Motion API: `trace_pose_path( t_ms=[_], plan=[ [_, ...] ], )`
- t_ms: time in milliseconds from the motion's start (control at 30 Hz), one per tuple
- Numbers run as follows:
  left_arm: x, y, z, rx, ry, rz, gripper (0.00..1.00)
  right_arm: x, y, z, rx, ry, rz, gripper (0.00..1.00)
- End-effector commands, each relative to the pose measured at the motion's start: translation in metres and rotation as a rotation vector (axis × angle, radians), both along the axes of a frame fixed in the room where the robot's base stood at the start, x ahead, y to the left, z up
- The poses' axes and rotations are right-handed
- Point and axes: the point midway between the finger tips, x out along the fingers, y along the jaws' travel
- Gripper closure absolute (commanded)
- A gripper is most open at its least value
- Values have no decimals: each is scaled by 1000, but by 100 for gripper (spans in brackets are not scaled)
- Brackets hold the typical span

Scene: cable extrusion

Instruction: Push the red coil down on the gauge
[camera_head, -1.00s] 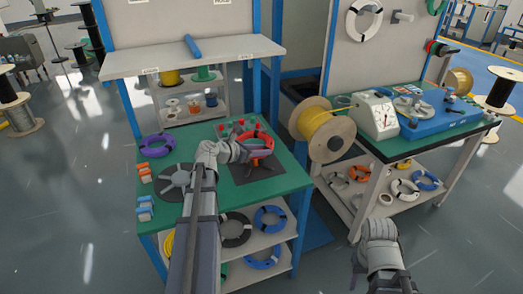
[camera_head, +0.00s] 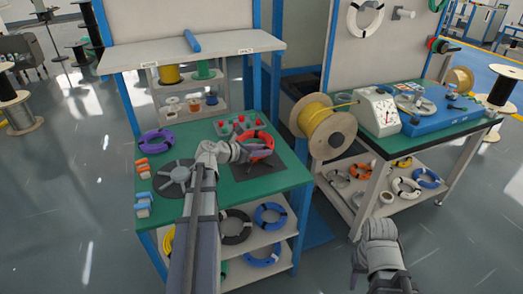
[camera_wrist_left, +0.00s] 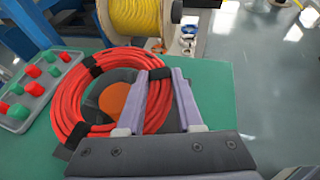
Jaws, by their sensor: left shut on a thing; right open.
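The red coil (camera_head: 260,141), bound with black tape, lies at the back right of the green bench, around the gauge. In the left wrist view the coil (camera_wrist_left: 72,98) rings the gauge, whose orange centre (camera_wrist_left: 112,99) shows inside it. My left gripper (camera_head: 243,152) is at the coil's near left side. Its two fingers (camera_wrist_left: 158,75) are shut on the coil's taped band, covering part of the ring. Whether the coil touches the gauge's base is hidden. My right gripper (camera_head: 379,230) is open, low in front of the right bench, away from the coil.
A tray (camera_head: 233,126) of red and green pieces stands just behind the coil. A purple coil (camera_head: 158,142) and a grey spoked disc (camera_head: 175,178) are to the left. A yellow cable spool (camera_head: 318,122) stands right of the bench.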

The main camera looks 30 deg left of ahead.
Motion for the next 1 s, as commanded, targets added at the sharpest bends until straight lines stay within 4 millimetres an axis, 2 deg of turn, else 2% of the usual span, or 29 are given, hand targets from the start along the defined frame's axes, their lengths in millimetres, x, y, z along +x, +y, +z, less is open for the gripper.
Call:
trace_pose_path(
  t_ms=[600, 1000],
  plan=[
    [0, 0, -26, 0, -1, 0, 100, 0, 0, -26, 0, 0, 0, 50],
    [0, 0, -24, 0, 0, 0, 100, 0, 0, -24, 0, 0, 0, 50]
  ],
)
